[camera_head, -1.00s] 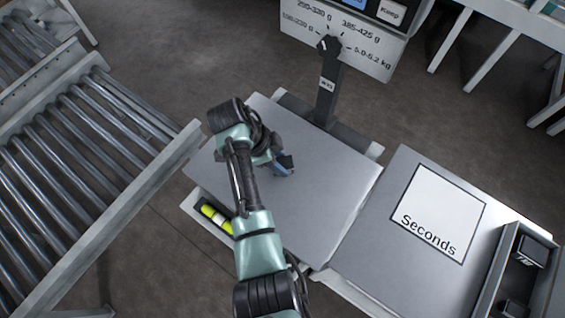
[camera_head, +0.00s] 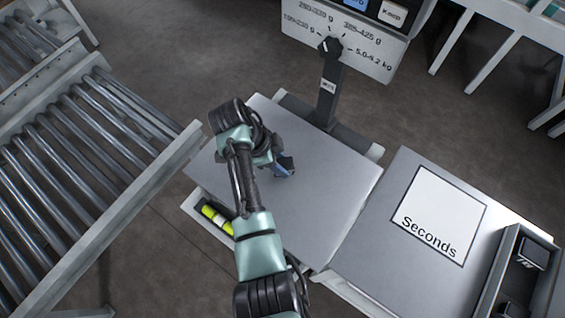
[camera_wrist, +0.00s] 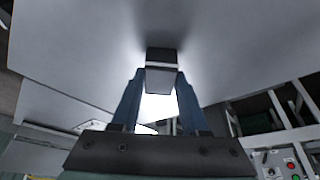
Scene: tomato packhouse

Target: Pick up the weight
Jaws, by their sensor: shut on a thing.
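The weight (camera_wrist: 161,72) is a small dark block with a lighter face, seen in the wrist view between the two blue fingers of my gripper (camera_wrist: 160,88). The fingers are shut on its sides. The weight is at the grey scale plate (camera_head: 325,190); I cannot tell whether it still touches the plate. In the head view my gripper (camera_head: 284,168) is over the middle-left of the plate, and my arm and fingers hide the weight there.
A post with a dial (camera_head: 329,85) stands behind the plate. Right of it are a "Seconds" sheet (camera_head: 438,215) and an open tray (camera_head: 497,275) with dark blocks (camera_head: 531,251). A roller conveyor (camera_head: 85,180) lies left. Yellow-green markers (camera_head: 217,219) lie below the plate's left edge.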

